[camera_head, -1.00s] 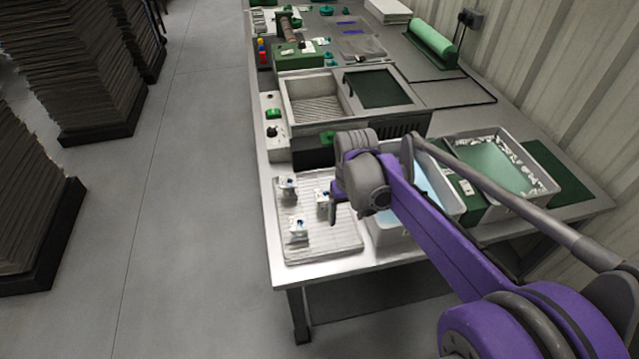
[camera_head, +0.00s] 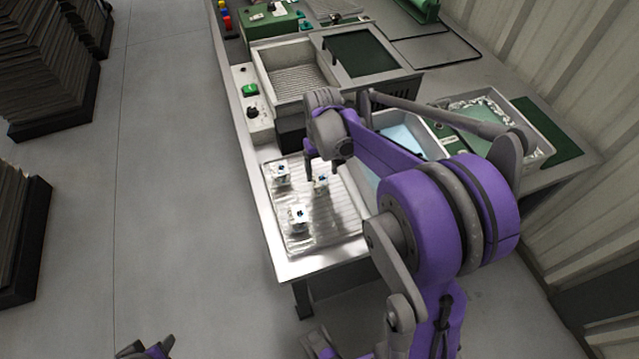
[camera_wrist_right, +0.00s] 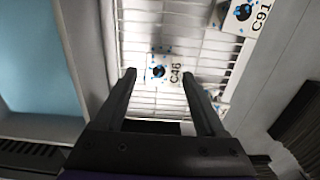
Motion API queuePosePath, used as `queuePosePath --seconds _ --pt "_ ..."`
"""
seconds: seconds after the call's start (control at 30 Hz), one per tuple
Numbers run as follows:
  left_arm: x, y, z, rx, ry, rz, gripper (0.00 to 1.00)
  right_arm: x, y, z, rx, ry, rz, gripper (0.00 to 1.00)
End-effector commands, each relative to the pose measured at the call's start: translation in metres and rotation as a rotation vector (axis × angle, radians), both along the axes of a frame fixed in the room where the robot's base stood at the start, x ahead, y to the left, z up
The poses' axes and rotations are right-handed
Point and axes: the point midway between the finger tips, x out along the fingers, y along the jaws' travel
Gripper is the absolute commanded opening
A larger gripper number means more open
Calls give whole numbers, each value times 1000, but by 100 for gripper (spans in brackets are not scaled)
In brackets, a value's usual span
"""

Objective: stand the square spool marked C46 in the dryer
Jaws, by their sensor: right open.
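The square spool marked C46 (camera_wrist_right: 165,68) is small and white with blue spots and a dark hole. It sits on the rack, and in the head view it is the right one of three spools (camera_head: 320,182). My right gripper (camera_head: 322,170) is open above it. In the right wrist view the fingertips (camera_wrist_right: 158,76) frame the C46 spool, with nothing held. The dryer (camera_head: 262,72) appears to be the open box with a ribbed floor and a dark green lid panel beside it. My left gripper (camera_head: 146,348) shows only partly at the bottom left edge.
The pale ribbed rack (camera_head: 335,232) also carries two other spools; the one marked C91 (camera_wrist_right: 250,14) is at the wrist view's top right. Grey trays (camera_head: 437,132) stand right of the rack, partly behind my arm. A control panel (camera_head: 250,92) flanks the dryer.

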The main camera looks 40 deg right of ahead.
Motion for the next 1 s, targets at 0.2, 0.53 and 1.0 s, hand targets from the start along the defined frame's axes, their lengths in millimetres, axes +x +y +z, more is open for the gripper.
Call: queuePosePath --seconds 0.2,0.53,1.0 --pt "0 0 -2 0 1 0 50 3 4 -33 0 0 1 72" --pt "0 0 -3 0 1 0 50 3 4 -47 0 0 0 72" --pt "0 0 -3 0 1 0 50 3 4 -47 0 0 0 0"
